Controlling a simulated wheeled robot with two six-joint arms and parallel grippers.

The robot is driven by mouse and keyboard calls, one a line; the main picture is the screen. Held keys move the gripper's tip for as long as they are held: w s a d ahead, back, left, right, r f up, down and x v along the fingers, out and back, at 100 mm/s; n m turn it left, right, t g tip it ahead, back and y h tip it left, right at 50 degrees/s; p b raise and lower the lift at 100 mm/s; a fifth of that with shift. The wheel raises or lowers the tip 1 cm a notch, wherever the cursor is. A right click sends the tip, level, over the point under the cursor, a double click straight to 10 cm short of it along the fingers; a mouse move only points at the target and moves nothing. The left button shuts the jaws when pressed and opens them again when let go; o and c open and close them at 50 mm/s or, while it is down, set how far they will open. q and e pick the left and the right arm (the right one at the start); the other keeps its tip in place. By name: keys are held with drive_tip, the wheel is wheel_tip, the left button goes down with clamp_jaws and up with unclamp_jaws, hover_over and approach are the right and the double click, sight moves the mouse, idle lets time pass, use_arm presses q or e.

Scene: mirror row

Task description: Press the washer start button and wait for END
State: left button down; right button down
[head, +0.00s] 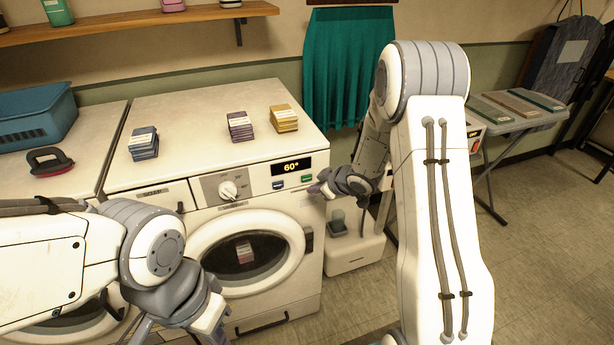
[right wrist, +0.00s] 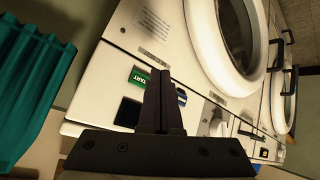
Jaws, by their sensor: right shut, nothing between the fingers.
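The white washer (head: 215,150) stands in the middle of the head view with its round door (head: 246,246) shut. A striped stack of cloth shows behind the glass. Its display (head: 291,168) reads 60°. The green start button (head: 307,178) sits below the display, beside a blue button (head: 278,184). In the right wrist view the green button (right wrist: 138,77) reads START. My right gripper (head: 316,188) is shut and empty, its tips close to the green button; I cannot tell whether they touch it. My left gripper (head: 203,325) is low in front of the washer, its fingers partly cut off.
Folded cloth stacks in blue (head: 144,143), purple (head: 240,126) and yellow (head: 284,118) lie on the washer top. A dial (head: 228,190) is left of the buttons. A teal curtain (head: 335,75) hangs behind. A blue basket (head: 36,115) stands at left.

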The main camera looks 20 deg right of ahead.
drive_tip(key=shift+w+p, duration=0.3)
drive_tip(key=shift+w, duration=0.65)
idle(1.4)
drive_tip(key=shift+w+p, duration=0.4)
drive_tip(key=shift+w+a+p, duration=0.1)
drive_tip(key=shift+w+p, duration=0.2)
drive_tip(key=shift+w, duration=0.1)
idle(0.4)
drive_tip(key=shift+s, duration=0.8)
